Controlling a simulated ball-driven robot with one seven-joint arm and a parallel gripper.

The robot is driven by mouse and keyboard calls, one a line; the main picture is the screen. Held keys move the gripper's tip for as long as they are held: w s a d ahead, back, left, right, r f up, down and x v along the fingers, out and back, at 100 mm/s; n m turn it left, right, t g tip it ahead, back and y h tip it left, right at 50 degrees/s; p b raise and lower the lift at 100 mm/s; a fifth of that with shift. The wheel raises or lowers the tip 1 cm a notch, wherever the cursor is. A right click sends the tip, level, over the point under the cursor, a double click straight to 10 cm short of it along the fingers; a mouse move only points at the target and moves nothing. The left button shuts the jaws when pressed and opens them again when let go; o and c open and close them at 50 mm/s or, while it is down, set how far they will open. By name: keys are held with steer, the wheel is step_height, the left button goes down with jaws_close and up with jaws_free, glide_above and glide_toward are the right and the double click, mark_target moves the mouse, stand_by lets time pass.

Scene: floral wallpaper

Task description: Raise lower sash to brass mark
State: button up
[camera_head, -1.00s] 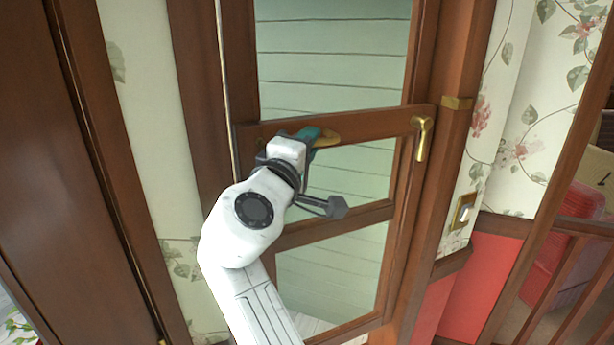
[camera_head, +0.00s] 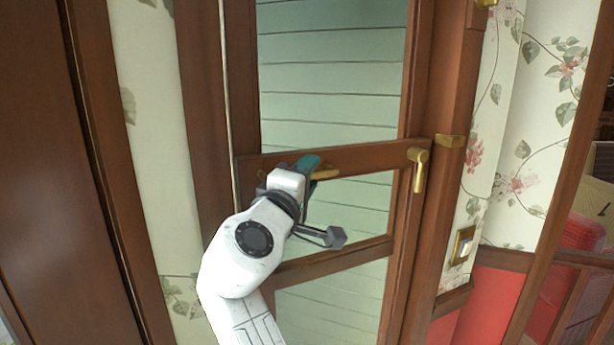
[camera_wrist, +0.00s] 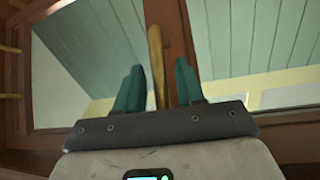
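The wooden lower sash, with its top rail (camera_head: 385,153), holds pale glass and sits in the wooden window frame. A brass bar handle (camera_head: 326,174) is on this rail. My gripper (camera_head: 308,165) is at the handle, partly hidden by my wrist. In the wrist view, the teal fingers of my gripper (camera_wrist: 158,88) stand on both sides of the handle (camera_wrist: 157,55), with narrow gaps showing, so they look open around it. A brass mark (camera_head: 450,141) is on the right jamb, close to the height of the rail's right end.
A brass latch handle (camera_head: 418,168) hangs at the rail's right end. A lower crossbar (camera_head: 340,259) runs below. A brass switch plate (camera_head: 463,245) is on the right wall. Dark wood panelling (camera_head: 40,170) stands at left. A red crate (camera_head: 585,250) shows at far right.

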steer(key=b+v, duration=0.3)
steer(key=v, duration=0.7)
steer(key=shift+s, duration=0.35)
steer(key=shift+a, duration=0.1)
